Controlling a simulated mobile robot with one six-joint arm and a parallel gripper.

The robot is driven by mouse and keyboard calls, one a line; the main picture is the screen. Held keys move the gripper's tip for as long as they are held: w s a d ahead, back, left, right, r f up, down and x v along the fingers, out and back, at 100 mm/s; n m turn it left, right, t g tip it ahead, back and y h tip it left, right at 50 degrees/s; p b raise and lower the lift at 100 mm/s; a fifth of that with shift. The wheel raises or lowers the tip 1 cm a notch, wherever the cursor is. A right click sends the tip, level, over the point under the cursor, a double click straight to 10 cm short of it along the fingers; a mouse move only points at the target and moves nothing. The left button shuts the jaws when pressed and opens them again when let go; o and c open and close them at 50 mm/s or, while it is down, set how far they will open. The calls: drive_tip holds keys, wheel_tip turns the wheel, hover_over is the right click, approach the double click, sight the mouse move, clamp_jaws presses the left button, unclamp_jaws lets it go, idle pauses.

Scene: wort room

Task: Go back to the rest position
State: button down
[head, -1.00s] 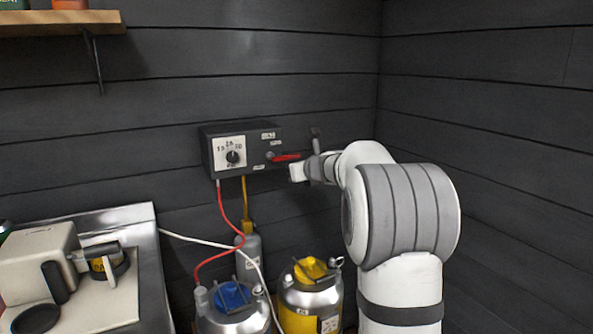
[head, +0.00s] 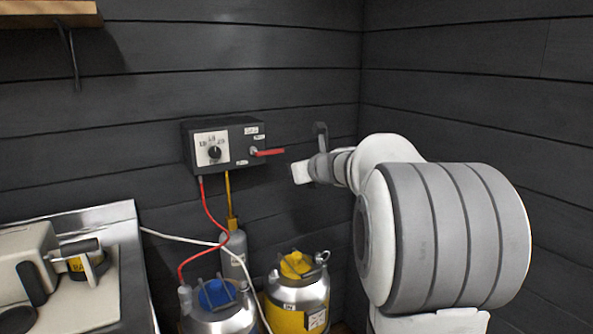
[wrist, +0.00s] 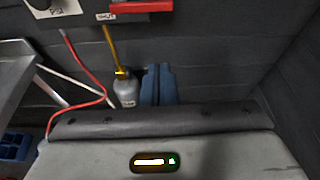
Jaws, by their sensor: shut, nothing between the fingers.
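My gripper shows in the wrist view as two blue fingers (wrist: 158,72) held together, with nothing between them. In the head view the white end of my arm (head: 302,172) is to the right of and a little below the red lever, with a gap between them. The fingers are hard to make out there. The red lever (head: 269,152) sticks out to the right, nearly level, from the dark control box (head: 226,160) on the wall. The lever also shows at the top of the wrist view (wrist: 142,6), above a label reading SHUT.
Below the box stand a blue-topped keg (head: 217,312), a yellow keg (head: 299,292) and a grey bottle (head: 234,252), joined by red, yellow and white hoses. A metal counter (head: 127,235) is at left, a shelf (head: 50,14) above. Dark plank walls meet at the right.

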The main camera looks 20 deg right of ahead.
drive_tip(key=s+a+r+m+g+h+p, duration=0.1)
drive_tip(key=s+r+m+h+p, duration=0.15)
drive_tip(key=s+m+p, duration=0.6)
drive_tip(key=s+a+r+m+g+h+p, duration=0.15)
drive_tip(key=s+m+h, duration=0.25)
drive_tip(key=m, duration=1)
drive_tip(key=s+a+f+m+g+y+p, duration=0.1)
drive_tip(key=s+a+f+m+g+p, duration=0.1)
drive_tip(key=s, duration=0.5)
drive_tip(key=s+a+f+m+g+y+p, duration=0.2)
drive_tip(key=s+a+f+m+g, duration=0.1)
drive_tip(key=s+m, duration=0.5)
drive_tip(key=s+a+f+m+g+y+p, duration=0.1)
drive_tip(key=s+a+m+g, duration=0.3)
drive_tip(key=s, duration=0.4)
drive_tip(key=a+f+m+p, duration=0.1)
drive_tip(key=a, duration=0.1)
drive_tip(key=shift+s+a+f+m, duration=0.15)
drive_tip(key=shift+a+f+m, duration=0.15)
drive_tip(key=shift+f+m, duration=0.05)
